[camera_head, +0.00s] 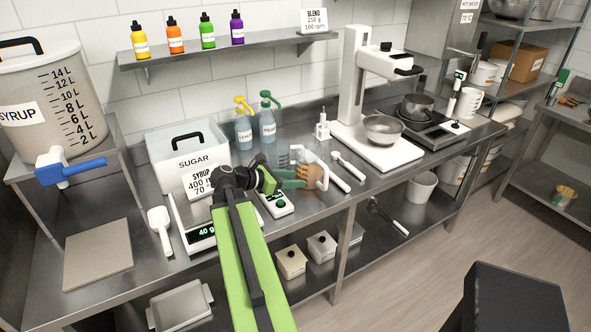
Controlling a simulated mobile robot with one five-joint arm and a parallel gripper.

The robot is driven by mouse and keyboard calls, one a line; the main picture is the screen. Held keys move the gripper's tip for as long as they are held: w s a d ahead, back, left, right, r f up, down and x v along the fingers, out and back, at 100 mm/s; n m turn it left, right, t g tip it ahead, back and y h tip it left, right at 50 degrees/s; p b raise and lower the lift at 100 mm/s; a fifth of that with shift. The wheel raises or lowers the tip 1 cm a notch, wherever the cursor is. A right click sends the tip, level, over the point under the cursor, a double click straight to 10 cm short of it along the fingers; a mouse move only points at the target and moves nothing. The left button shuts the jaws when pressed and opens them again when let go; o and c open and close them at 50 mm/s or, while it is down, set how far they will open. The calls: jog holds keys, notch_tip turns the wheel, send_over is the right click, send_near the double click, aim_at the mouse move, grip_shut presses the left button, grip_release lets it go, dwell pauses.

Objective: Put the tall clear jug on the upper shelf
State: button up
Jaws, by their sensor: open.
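A clear jug (311,159) with a pale handle stands on the steel bench, just right of my gripper; an orange-brown patch shows at its lower part. My gripper (287,178) is open, with its green fingers pointing right at the jug's left side. The fingers overlap the jug in the picture, and I cannot tell if they touch it. The upper shelf (165,58) is on the wall behind the bench. Several small coloured bottles stand on its left half and a sign card on its right end. Bare shelf lies between them.
A stand mixer (359,90) with a steel bowl (383,130) is at right. White-handled tools (350,168) lie beside the jug.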

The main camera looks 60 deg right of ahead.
aim_at(313, 170)
jog(key=b+x, duration=0.4)
jog(key=x, duration=0.7)
jog(key=shift+d+b, duration=0.3)
jog(key=shift+s+d, duration=0.25)
jog(key=shift+s, duration=0.05)
jog(key=b+x, duration=0.1)
jog(key=x, duration=0.4)
jog(key=shift+s+d+r+b, duration=0.1)
jog(key=shift+s+r+b, duration=0.05)
jog(key=shift+s+b, duration=0.2)
grip_shut()
jog(key=shift+w+r, duration=0.1)
